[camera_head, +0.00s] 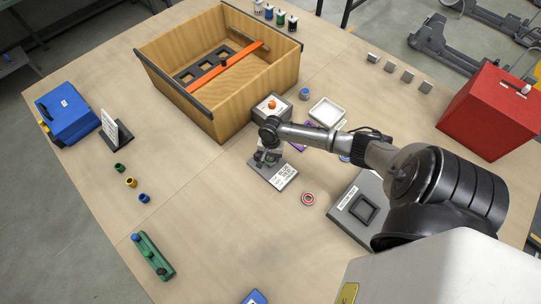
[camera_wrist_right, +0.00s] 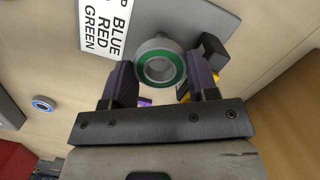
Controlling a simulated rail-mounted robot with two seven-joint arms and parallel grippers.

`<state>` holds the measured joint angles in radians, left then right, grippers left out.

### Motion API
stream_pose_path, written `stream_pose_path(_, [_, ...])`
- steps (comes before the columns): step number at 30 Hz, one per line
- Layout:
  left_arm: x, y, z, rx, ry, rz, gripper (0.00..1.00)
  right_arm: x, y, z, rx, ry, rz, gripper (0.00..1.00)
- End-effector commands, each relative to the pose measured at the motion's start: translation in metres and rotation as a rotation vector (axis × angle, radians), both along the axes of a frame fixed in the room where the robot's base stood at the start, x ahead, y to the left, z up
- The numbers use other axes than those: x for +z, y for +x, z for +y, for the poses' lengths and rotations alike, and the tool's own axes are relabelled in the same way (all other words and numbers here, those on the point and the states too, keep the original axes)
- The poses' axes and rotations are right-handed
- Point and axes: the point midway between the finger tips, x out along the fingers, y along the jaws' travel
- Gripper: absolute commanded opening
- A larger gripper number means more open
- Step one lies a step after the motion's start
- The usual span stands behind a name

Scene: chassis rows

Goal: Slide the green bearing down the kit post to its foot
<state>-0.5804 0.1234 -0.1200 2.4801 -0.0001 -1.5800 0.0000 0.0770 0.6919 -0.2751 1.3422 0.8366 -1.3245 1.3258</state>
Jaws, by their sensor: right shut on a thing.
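The green bearing (camera_wrist_right: 160,67), a metal ring with a green inner band, sits between the fingertips of my right gripper (camera_wrist_right: 162,82) in the wrist view. My right gripper (camera_head: 267,157) is shut on it above the grey kit base (camera_head: 259,170), beside the white label (camera_head: 284,174). The label (camera_wrist_right: 103,27) reads BLUE, RED, GREEN in the wrist view. The post is not clearly visible, and I cannot tell how high the bearing is on it. The gripper hides the bearing in the head view. My left gripper is not in view.
A red-ringed bearing (camera_head: 308,199) lies on the bench near the kit base. A grey fixture (camera_head: 352,213) stands to its right. A wooden crate (camera_head: 205,100) with an orange bar stands behind. A white tray (camera_head: 326,112) is behind my arm.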

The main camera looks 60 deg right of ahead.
Motion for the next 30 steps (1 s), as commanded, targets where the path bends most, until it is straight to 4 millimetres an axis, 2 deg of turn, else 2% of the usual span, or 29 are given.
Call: stream_pose_path(30, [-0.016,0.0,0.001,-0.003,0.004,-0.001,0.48,-0.03,0.0,0.0,0.0,0.0,0.0,0.28])
